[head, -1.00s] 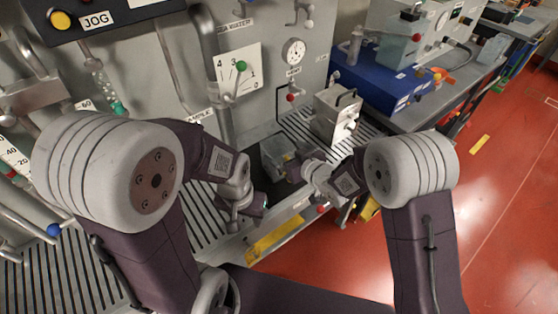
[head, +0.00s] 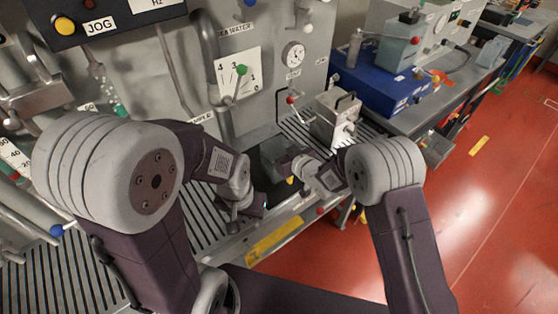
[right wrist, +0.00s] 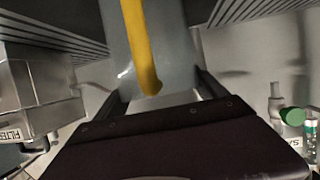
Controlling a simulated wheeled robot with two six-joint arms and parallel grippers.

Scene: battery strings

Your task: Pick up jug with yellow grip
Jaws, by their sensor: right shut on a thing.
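The jug (head: 273,151) is a grey container on the slatted bench, mostly hidden by my right gripper in the head view. In the right wrist view the jug (right wrist: 180,45) fills the top middle, with its yellow grip (right wrist: 140,45) running down between my fingers. My right gripper (right wrist: 160,92) is shut on the jug, with one finger on each side. In the head view my right gripper (head: 287,166) is at the jug's near right side. My left gripper (head: 258,208) is low over the bench, left of and nearer than the jug; its finger opening is unclear.
A metal box with a black handle (head: 335,118) stands right of the jug; a box marked FILTER (right wrist: 35,95) is at left in the right wrist view. A blue case (head: 375,85) lies behind it. The panel with valves and a gauge (head: 293,54) rises behind.

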